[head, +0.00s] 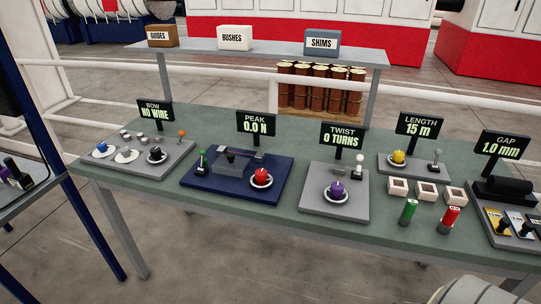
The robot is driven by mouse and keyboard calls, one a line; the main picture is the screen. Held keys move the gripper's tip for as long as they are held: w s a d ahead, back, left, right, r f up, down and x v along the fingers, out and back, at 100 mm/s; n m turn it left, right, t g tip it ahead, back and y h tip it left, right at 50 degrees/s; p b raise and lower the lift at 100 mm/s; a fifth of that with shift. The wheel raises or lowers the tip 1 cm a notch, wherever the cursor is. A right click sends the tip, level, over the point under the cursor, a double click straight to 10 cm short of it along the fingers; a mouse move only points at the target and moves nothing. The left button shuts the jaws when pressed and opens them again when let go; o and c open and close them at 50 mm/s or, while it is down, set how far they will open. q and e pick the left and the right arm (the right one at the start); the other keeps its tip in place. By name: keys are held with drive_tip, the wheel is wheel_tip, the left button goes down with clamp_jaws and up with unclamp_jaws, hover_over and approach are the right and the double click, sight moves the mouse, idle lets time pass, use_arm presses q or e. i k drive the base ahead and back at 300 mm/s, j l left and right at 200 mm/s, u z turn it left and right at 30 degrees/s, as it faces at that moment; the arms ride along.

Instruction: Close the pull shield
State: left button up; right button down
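The pull tester (215,183) is a dark blue plate on the green table, under a sign (256,124) reading PEAK 0.0 N. On it are a grey block (233,164), a flat grey bar behind it, a red button (262,177) in a white ring and a small lever with a green knob (202,154). I cannot make out a separate shield, or tell whether one is open or shut. Neither of my grippers is in view. A pale rounded shape at the bottom right edge is cut off and unclear.
To the left is the BOW plate (108,167); to the right are the TWIST plate (315,196), LENGTH plate (390,171) and GAP station (504,188). Green (408,212) and red (448,219) cylinders stand near the front edge. A grey shelf (270,52) with labelled boxes stands behind.

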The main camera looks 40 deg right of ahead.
sight(231, 157)
drive_tip(key=z, duration=0.8)
drive_tip(key=i+j+z, duration=0.1)
drive_tip(key=i+j, duration=0.15)
